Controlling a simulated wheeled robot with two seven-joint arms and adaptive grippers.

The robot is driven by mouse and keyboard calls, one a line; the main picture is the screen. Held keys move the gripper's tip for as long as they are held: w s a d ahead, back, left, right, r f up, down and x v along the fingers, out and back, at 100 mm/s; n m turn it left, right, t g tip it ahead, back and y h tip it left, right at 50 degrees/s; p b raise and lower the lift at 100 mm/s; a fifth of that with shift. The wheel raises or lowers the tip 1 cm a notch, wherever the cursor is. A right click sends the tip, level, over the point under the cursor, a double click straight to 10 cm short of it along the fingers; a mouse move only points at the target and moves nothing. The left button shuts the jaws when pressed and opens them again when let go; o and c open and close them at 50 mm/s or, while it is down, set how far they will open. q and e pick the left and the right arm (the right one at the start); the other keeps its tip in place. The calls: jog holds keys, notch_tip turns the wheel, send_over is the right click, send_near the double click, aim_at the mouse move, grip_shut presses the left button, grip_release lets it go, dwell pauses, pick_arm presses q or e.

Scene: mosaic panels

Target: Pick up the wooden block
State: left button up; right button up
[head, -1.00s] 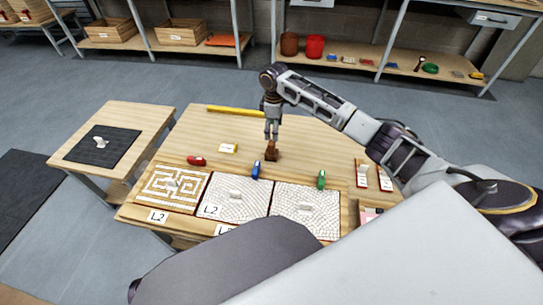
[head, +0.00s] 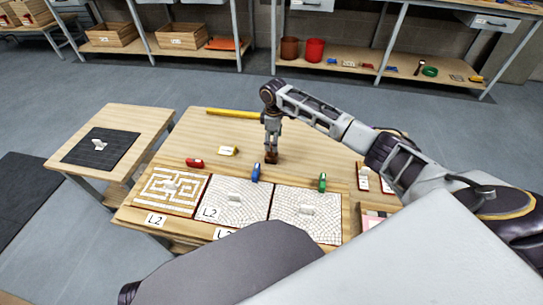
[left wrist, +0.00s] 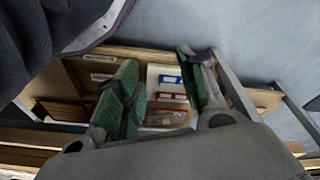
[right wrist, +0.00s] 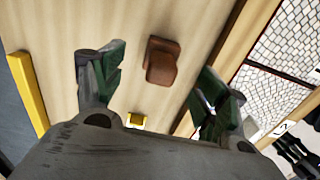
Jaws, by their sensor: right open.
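The wooden block (head: 271,158) is a small brown piece standing on the table, behind the panels. In the right wrist view the block (right wrist: 161,60) lies beyond and between the parted green-padded fingers. My right gripper (head: 272,145) is directly above it, pointing down, open and empty. In the head view its fingertips overlap the block's top, so I cannot tell whether they touch. My left gripper (left wrist: 164,85) shows only in its own wrist view, with fingers apart and nothing between them.
Mosaic panels (head: 240,216) line the table's front, with red (head: 194,162), blue (head: 256,172) and green (head: 322,182) pieces behind them. A yellow bar (head: 233,113) lies along the back edge. A side table (head: 145,120) holds a black mat.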

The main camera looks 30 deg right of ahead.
notch_tip(320, 180, down, 3)
jog(key=shift+f+b, duration=0.15)
jog(key=shift+b, duration=0.25)
jog(key=shift+f, duration=0.3)
pick_arm(q)
jog(key=shift+w+d+r, duration=0.1)
jog(key=shift+d+r, duration=0.05)
jog(key=shift+r, duration=0.4)
jog(key=shift+w+d+r, duration=0.1)
jog(key=shift+r, duration=0.4)
jog(key=shift+f, duration=0.15)
jog(key=shift+s, duration=0.1)
pick_arm(e)
jog(key=shift+a+f, duration=0.1)
